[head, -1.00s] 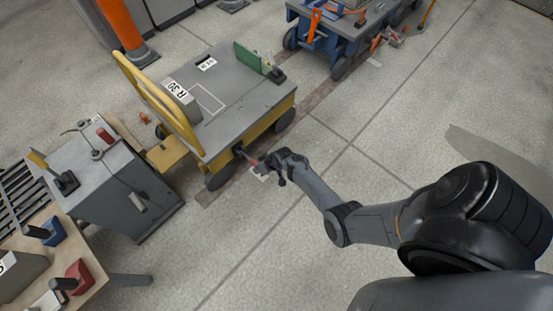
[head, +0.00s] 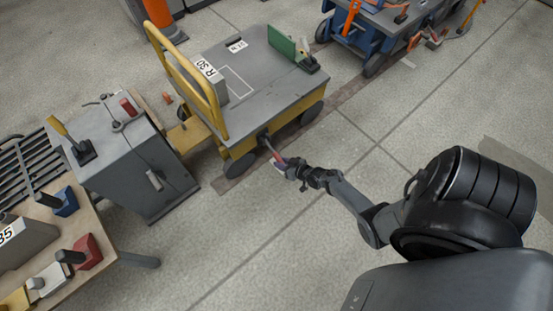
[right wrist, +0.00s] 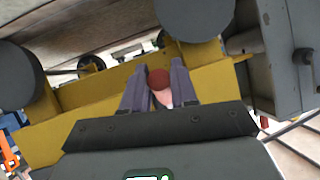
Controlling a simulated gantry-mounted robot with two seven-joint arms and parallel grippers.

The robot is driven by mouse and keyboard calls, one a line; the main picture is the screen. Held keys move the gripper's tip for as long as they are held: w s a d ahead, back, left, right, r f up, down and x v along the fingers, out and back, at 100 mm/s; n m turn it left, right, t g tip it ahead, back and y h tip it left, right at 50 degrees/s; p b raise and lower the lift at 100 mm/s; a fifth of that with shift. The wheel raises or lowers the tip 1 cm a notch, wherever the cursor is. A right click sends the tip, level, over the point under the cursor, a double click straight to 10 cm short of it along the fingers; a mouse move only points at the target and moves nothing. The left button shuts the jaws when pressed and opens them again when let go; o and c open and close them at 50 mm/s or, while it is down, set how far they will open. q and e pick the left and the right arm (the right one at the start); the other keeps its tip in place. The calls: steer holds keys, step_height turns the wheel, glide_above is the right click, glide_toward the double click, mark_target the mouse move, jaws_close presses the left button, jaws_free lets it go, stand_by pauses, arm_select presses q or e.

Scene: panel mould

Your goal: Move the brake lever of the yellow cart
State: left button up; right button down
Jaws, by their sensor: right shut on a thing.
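The yellow cart (head: 253,84) stands in the upper middle of the head view, with a grey deck and a yellow push handle. Its brake lever (head: 271,149) sticks out from its near side and ends in a red grip. My right gripper (head: 283,165) is shut on the lever's red end. In the right wrist view the red knob (right wrist: 159,79) shows between the two fingers of my right gripper (right wrist: 158,92), with the cart's yellow frame (right wrist: 95,90) and dark wheels behind. My left gripper is not in view.
A grey cabinet (head: 135,165) with levers stands left of the cart. A wooden table (head: 112,263) with coloured blocks is at lower left. A blue cart (head: 372,40) stands at the upper right. The floor at lower middle is clear.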

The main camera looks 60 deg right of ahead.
steer(key=shift+f, duration=0.1)
steer(key=c, duration=1.2)
jaws_free()
steer(key=shift+o, duration=1.4)
steer(key=shift+w, duration=0.15)
steer(key=d+p+v, duration=0.1)
steer(key=p+v, duration=0.5)
steer(key=v, duration=0.5)
steer(key=shift+a+p, duration=0.4)
steer(key=shift+a, duration=0.1)
